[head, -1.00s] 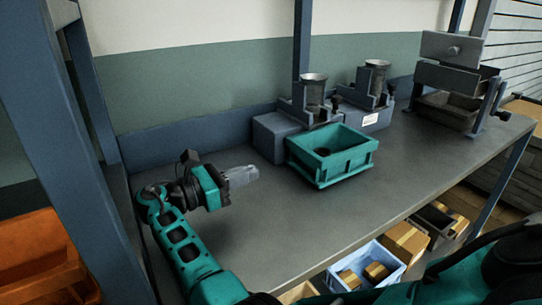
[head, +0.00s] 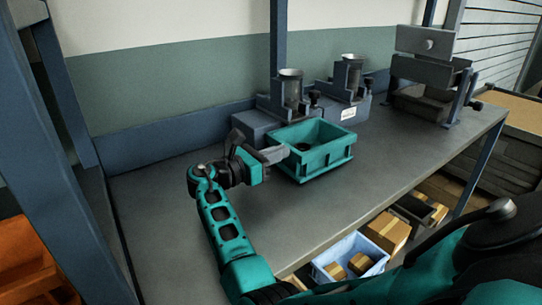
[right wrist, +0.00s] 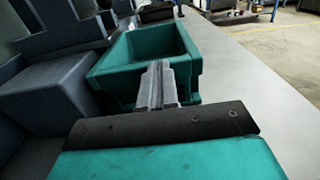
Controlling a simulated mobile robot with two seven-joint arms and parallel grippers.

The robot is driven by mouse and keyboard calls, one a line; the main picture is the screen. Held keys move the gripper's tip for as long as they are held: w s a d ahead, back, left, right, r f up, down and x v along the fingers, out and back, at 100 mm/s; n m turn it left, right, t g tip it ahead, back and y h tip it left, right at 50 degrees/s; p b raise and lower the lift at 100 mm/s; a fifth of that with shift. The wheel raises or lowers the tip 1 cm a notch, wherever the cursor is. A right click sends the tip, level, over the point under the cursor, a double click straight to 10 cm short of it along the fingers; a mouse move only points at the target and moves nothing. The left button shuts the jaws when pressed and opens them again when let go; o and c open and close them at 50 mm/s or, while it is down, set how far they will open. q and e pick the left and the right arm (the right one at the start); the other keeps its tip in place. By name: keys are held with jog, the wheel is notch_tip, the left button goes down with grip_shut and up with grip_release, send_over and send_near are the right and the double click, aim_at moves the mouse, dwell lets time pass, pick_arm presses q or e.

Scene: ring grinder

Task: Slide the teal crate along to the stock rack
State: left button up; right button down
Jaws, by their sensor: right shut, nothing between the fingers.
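The teal crate (head: 318,162) stands upright on the grey bench, in front of the two grey machines. A small dark round thing (head: 303,146) shows inside it. My right gripper (head: 275,154) is shut and empty, with its fingertips at the crate's left wall. In the right wrist view the shut fingers (right wrist: 158,82) overlap the near wall of the crate (right wrist: 118,62); I cannot tell whether they touch it. I cannot tell for sure which thing is the stock rack; a grey frame with stacked trays (head: 432,70) stands at the bench's far right. My left gripper is not in view.
Two grey machines with metal cups (head: 291,88) (head: 349,75) stand behind the crate. The bench (head: 400,150) is clear between the crate and the grey frame. Below its front edge are a pale blue bin (head: 347,252) and cardboard boxes (head: 387,232). A blue post (head: 45,130) rises at left.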

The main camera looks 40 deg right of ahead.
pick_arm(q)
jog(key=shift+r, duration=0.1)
pick_arm(e)
jog(key=d+p, duration=0.2)
jog(key=shift+s+d+r, duration=0.2)
jog(key=shift+d+r, duration=0.1)
jog(key=shift+r, duration=0.05)
jog(key=p, duration=0.2)
send_near(343, 129)
jog(key=d, duration=0.5)
jog(key=shift+d+f, duration=0.1)
jog(key=shift+d, duration=0.25)
jog(key=d, duration=0.2)
jog(key=d+b, duration=0.1)
jog(key=d, duration=0.2)
jog(key=d+b, duration=0.1)
jog(key=d, duration=0.1)
jog(key=shift+s+d+f, duration=0.15)
jog(key=shift+s+d, duration=0.2)
jog(key=shift+d, duration=0.5)
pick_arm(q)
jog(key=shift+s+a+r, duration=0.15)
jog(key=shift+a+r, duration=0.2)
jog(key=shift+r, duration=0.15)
pick_arm(e)
jog(key=shift+a, duration=0.1)
